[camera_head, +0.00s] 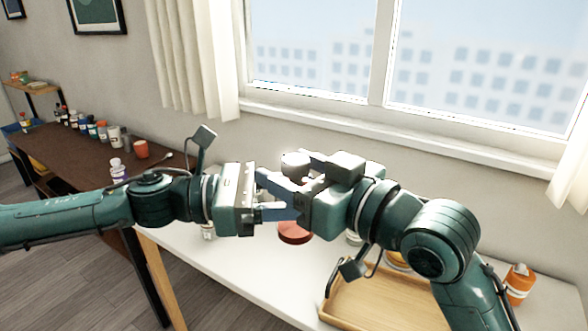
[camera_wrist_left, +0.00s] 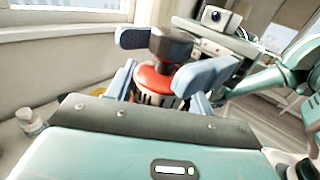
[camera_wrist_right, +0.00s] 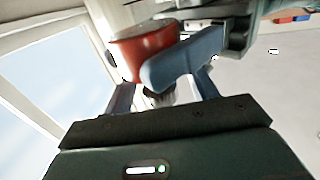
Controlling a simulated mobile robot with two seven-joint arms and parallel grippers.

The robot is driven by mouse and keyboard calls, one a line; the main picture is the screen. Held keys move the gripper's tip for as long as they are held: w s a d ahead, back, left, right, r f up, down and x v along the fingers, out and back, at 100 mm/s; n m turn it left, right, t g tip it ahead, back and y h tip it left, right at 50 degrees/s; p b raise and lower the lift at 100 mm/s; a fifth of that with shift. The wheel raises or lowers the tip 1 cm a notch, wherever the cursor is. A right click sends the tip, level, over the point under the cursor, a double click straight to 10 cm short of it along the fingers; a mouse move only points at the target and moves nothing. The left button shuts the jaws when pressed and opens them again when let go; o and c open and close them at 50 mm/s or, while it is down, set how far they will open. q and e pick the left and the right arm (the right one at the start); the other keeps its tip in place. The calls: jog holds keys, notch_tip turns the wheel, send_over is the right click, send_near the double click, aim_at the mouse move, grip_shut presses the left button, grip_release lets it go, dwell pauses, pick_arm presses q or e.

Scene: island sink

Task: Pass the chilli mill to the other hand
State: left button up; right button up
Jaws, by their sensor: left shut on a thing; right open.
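The chilli mill (camera_head: 294,234) has a red base and a dark top, and is held upright above the white table. It also shows in the left wrist view (camera_wrist_left: 154,78) with its dark top up, and in the right wrist view (camera_wrist_right: 143,48). My left gripper (camera_head: 292,207) is shut on the mill's body. My right gripper (camera_head: 288,170) is open, with its fingers on either side of the mill's dark upper part. The two grippers face each other closely, and their fingers hide the mill's middle in the head view.
A wooden tray (camera_head: 385,305) lies on the white table below my right arm. An orange bottle (camera_head: 518,284) stands right of it. A small jar (camera_head: 208,231) stands below my left gripper.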

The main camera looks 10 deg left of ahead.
jog(key=shift+c, duration=0.2)
jog(key=c, duration=1.1)
pick_arm(q)
jog(key=o, duration=1.1)
pick_arm(e)
jog(key=shift+o, duration=0.2)
pick_arm(q)
jog(key=shift+a, duration=0.1)
